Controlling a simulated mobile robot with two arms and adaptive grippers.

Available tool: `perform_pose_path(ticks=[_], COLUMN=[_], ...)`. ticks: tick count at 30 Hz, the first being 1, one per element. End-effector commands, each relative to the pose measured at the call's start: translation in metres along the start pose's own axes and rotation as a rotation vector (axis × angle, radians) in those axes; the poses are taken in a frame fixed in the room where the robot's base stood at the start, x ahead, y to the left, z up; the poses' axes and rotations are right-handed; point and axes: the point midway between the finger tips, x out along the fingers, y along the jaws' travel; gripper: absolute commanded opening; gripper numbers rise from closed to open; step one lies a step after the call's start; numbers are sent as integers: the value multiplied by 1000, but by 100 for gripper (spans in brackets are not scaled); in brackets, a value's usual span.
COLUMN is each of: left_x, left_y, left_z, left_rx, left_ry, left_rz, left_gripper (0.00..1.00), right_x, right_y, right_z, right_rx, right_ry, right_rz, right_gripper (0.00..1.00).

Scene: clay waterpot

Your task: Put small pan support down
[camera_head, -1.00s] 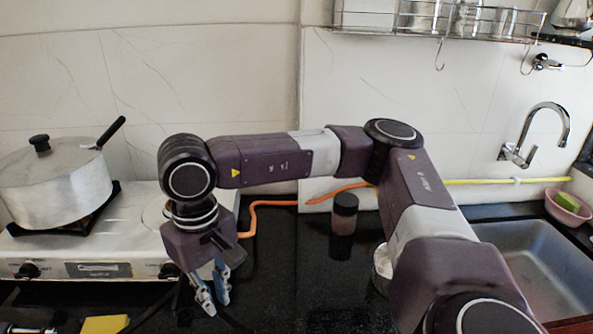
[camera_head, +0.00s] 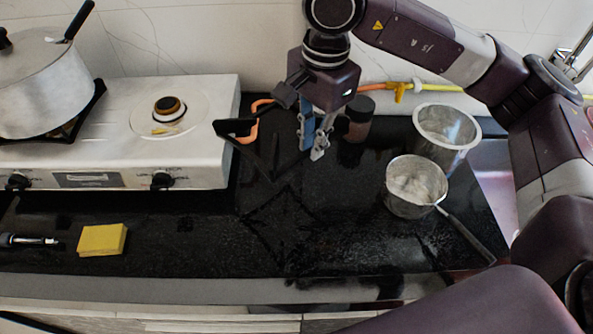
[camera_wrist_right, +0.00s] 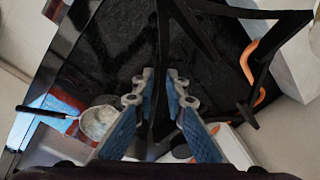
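The small pan support (camera_head: 237,128) is a black metal frame with thin legs. My right gripper (camera_head: 312,150) is shut on one of its bars and holds it tilted beside the stove's right end, over the dark counter. In the right wrist view, the blue fingers (camera_wrist_right: 158,85) close around a dark bar of the support (camera_wrist_right: 190,35), whose legs spread across the picture. Part of the support blends into the black counter. The stove's right burner (camera_head: 168,110) is bare. My left gripper is not in view.
A large lidded pot (camera_head: 45,90) stands on the stove's left burner. The white stove (camera_head: 215,150) borders the dark counter (camera_head: 310,235), clear at centre front. A brown jar (camera_head: 358,120), a metal pot (camera_head: 445,135) and a small saucepan (camera_head: 415,190) stand right. A yellow sponge (camera_head: 102,240) lies in front.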

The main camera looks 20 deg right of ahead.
Motion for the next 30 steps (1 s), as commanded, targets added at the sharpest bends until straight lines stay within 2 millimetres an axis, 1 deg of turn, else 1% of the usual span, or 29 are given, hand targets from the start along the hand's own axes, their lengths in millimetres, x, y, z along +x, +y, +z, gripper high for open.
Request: perform_pose_path(ticks=[1,3,6,9,12,16,21,30], left_x=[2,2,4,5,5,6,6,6], left_y=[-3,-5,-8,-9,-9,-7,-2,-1], left_z=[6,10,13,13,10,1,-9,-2], left_rx=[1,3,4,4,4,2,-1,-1], left_ry=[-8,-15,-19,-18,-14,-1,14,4], left_rz=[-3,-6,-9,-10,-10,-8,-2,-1], left_gripper=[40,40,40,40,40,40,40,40], right_x=[1,1,3,4,6,4,3,3], right_y=[-6,-13,-21,-26,-28,-29,-29,-30], right_z=[1,1,0,-1,0,1,2,1], right_rx=[96,241,419,556,645,699,705,704], right_ry=[2,12,24,36,48,55,57,56], right_rz=[-7,-12,-17,-21,-20,-25,-28,-28], right_gripper=[0,0,0,0,0,0,0,0])
